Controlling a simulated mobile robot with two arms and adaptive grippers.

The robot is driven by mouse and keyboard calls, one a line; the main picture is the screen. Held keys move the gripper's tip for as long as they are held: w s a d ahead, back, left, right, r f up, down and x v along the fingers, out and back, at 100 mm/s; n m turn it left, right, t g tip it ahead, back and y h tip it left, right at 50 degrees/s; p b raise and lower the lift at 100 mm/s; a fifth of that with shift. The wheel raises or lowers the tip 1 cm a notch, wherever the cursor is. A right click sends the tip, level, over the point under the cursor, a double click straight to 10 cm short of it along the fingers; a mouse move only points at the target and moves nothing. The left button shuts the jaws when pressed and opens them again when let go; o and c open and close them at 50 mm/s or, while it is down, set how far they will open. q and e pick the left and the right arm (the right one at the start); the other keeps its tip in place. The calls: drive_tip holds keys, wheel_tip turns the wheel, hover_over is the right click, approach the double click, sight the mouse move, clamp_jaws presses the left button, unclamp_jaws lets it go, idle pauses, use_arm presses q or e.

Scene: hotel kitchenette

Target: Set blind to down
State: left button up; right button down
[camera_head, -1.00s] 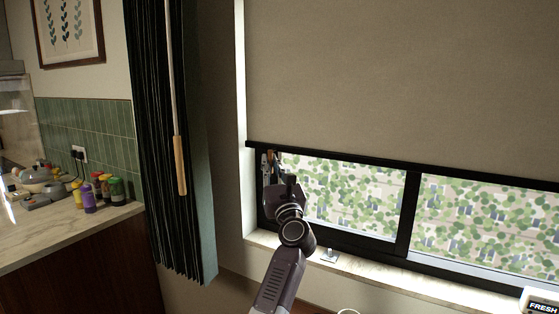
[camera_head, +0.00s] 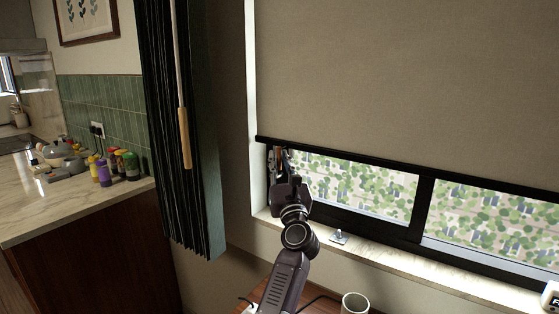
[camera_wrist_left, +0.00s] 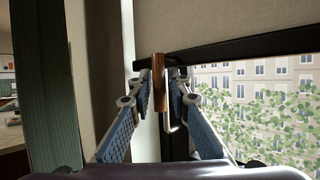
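The grey roller blind (camera_head: 400,75) covers the upper part of the window, and its black bottom bar (camera_head: 400,165) hangs partway down. Below it a strip of window glass (camera_head: 360,186) shows. In the left wrist view a brown wooden pull handle (camera_wrist_left: 160,82) hangs at the bottom bar (camera_wrist_left: 240,45), near the blind's left end. My left gripper (camera_head: 278,158) is just under that end; in the left wrist view its blue-padded fingers (camera_wrist_left: 163,78) sit on both sides of the handle and appear shut on it. My right gripper is not in view.
A dark green curtain (camera_head: 180,130) with a wooden-ended wand (camera_head: 185,138) hangs left of the window. A kitchen counter (camera_head: 80,205) with bottles and a pot stands farther left. A pale sill (camera_head: 410,265) and a white cup (camera_head: 355,303) lie below.

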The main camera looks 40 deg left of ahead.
use_arm(q)
drive_tip(key=shift+r, duration=0.1)
approach(280, 124)
drive_tip(key=a+r, duration=0.1)
drive_tip(key=w+a+r, duration=0.1)
drive_tip(key=r, duration=0.1)
drive_tip(key=w+a+r, duration=0.1)
drive_tip(key=a+r, duration=0.1)
drive_tip(key=shift+w, duration=0.1)
idle(0.3)
drive_tip(key=v, duration=0.9)
idle(0.6)
